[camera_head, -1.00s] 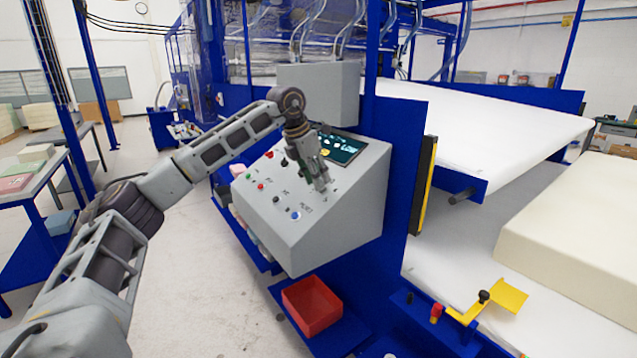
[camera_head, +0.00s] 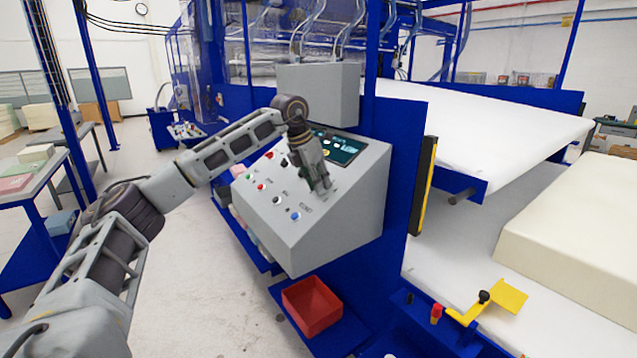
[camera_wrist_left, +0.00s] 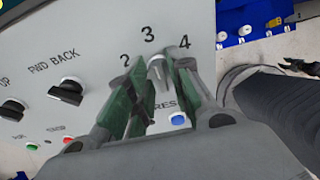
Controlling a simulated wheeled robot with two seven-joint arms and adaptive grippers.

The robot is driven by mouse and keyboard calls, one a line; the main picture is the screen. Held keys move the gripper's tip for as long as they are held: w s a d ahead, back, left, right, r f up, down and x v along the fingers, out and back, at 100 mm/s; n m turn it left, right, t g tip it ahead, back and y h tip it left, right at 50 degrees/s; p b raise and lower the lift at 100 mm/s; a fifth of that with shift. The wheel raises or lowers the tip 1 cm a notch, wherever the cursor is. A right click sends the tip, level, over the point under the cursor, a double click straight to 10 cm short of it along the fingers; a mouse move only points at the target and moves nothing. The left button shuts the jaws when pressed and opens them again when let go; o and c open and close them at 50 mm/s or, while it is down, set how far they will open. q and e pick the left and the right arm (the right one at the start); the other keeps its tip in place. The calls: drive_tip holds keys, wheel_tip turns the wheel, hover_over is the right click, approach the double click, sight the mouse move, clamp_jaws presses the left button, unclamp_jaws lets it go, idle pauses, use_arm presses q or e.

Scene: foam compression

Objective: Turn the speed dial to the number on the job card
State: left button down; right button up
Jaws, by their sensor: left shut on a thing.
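The speed dial (camera_wrist_left: 157,70) is on the sloped grey control panel (camera_head: 335,230). In the left wrist view it is mostly hidden between my fingers, with a pale part showing below the printed 3. The numbers 2, 3 and 4 are readable around it; I cannot tell exactly where its pointer stands. My left gripper (camera_head: 320,188) reaches down to the panel's right part. In the wrist view its two green-padded fingers (camera_wrist_left: 143,108) are shut on the dial, one on each side. I cannot make out a job card. My right gripper is not in view.
Black switches (camera_wrist_left: 68,90) and a blue button (camera_wrist_left: 178,118) sit close beside the fingers. A lit screen (camera_head: 338,148) is at the panel's upper edge. A red bin (camera_head: 312,306) stands below. A cream foam block (camera_head: 580,225) lies at the right.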

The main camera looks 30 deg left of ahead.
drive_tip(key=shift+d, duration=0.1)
use_arm(q)
drive_tip(key=shift+m+p, duration=0.5)
drive_tip(key=shift+m, duration=0.7)
drive_tip(key=shift+m+t+y+p, duration=0.3)
drive_tip(key=shift+m+y+p, duration=0.1)
drive_tip(key=shift+m, duration=0.8)
drive_tip(key=shift+s+d+m, duration=0.1)
drive_tip(key=shift+m, duration=1.4)
drive_tip(key=m, duration=0.3)
drive_tip(key=shift+f+t+p, duration=0.1)
drive_tip(key=shift+t+p, duration=0.3)
drive_tip(key=shift+m, duration=0.3)
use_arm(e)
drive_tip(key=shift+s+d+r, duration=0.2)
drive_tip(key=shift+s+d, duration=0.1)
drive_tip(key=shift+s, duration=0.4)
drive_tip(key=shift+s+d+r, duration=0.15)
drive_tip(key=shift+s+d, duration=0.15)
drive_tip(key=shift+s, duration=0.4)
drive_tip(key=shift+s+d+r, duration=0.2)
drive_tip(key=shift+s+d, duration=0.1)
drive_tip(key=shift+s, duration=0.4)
